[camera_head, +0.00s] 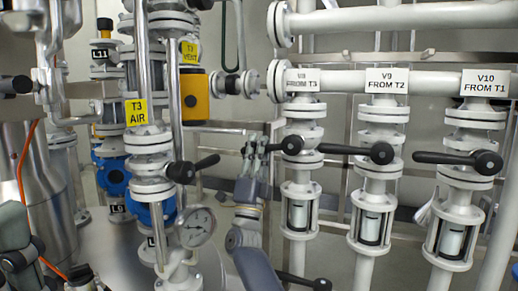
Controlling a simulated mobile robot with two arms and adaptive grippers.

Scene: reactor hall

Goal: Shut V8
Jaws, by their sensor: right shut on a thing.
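The label V8 FROM T3 (302,80) hangs on a pipe right of centre. Below it, the V8 valve lever (291,145) has a black round hub in front of the pipe, and its short visible handle points left. My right gripper (255,149) comes up from below, left of that hub. Its fingers are shut on the left part of the handle and partly hide it. Dark grey parts of what looks like my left gripper (18,262) show at the lower left edge, cut off by the frame; its jaws cannot be made out.
The V9 lever (352,151) and V10 lever (455,160) stand to the right, both pointing left. A T3 AIR pipe (136,113) with a black-handled valve (184,171) and a pressure gauge (197,227) stand left of my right gripper.

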